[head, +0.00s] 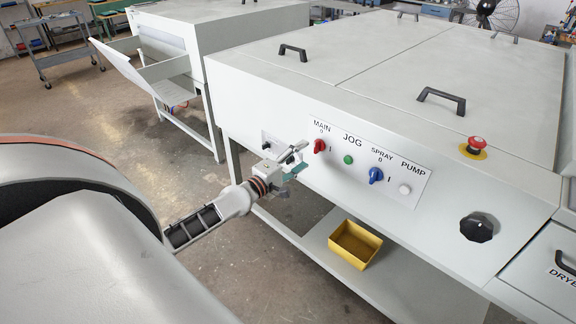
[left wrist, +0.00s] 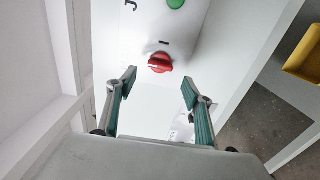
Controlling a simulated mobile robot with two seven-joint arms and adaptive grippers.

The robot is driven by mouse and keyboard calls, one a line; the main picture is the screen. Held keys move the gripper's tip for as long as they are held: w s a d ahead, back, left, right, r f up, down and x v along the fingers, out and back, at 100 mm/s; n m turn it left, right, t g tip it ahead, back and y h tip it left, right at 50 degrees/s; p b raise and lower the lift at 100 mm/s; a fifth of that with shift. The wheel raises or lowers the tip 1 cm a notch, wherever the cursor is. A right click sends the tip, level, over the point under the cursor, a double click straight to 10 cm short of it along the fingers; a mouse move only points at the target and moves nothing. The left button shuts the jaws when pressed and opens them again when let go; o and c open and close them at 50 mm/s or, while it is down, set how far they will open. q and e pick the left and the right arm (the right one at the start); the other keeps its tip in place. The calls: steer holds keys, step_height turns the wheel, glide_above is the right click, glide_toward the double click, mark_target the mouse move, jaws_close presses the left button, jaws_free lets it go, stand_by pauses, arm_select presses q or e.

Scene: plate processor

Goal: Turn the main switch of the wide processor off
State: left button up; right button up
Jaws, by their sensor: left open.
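The main switch (head: 320,146) is a red knob on the white label panel of the wide processor (head: 262,112), under the word MAIN. A 0 is printed above it and an I to its right. Its grip ridge looks about upright in the head view, in line with the 0; small detail is unclear. My left gripper (head: 297,158) is open and empty, just in front and to the left of the switch. In the left wrist view the red switch (left wrist: 160,62) lies just beyond and between the two open fingertips (left wrist: 158,83), apart from them. My right gripper is not in view.
A green JOG button (head: 348,160), blue spray switch (head: 376,175) and white pump button (head: 405,189) sit right of the switch. An emergency stop (head: 475,146) and black knob (head: 479,227) are farther right. A yellow bin (head: 355,244) stands on the shelf below.

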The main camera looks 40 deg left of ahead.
arm_select(q)
steer(key=s, duration=0.6)
steer(key=shift+s+a, duration=0.15)
steer(key=shift+a, duration=0.1)
steer(key=s+d+f+m+g+h, duration=0.1)
steer(key=s+d+f+m+g, duration=0.6)
steer(key=s+d+f+m, duration=1.4)
steer(key=s+d+f, duration=0.1)
steer(key=d, duration=0.2)
steer(key=shift+m+h, duration=0.3)
